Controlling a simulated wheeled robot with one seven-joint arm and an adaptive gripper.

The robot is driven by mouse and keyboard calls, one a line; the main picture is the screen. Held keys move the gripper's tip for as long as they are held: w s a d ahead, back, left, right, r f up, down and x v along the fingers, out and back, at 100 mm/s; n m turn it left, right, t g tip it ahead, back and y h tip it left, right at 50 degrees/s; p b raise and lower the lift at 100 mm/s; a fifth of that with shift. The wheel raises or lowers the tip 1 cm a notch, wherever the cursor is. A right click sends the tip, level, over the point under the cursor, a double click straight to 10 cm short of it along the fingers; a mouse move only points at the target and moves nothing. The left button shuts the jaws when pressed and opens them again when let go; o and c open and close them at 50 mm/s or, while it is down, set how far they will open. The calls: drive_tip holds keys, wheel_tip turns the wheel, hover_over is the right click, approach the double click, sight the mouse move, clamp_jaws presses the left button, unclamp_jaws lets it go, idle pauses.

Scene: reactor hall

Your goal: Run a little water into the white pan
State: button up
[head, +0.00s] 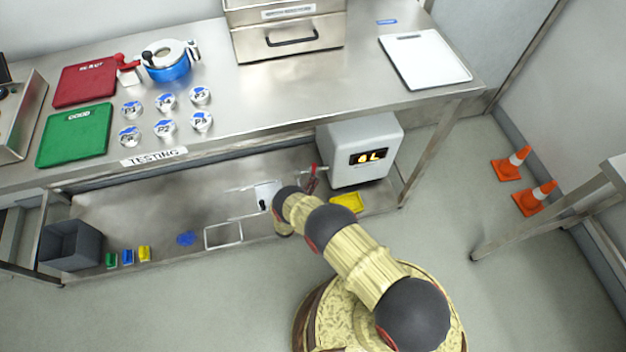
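A small white, squarish item (267,190), which may be the white pan, is on or just above the lower shelf. A thin pale bar shows at its left and a small dark spot at its front. My arm's end is right beside it and partly covers it. My gripper's fingers cannot be made out, so I cannot tell whether they are open, shut or touching it. A red lever-like part (312,181) is at the box's left side, partly behind my arm.
The steel table (335,85) above overhangs the shelf. A yellow tray (347,202), a wire frame (222,236), a blue item (186,238) and a grey bin (70,245) lie along the shelf. Orange cones (511,164) stand at right. The floor in front is clear.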

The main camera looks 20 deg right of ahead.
drive_tip(key=shift+b+x, duration=0.4)
drive_tip(key=shift+x, duration=1.35)
drive_tip(key=shift+c, duration=0.5)
clamp_jaws()
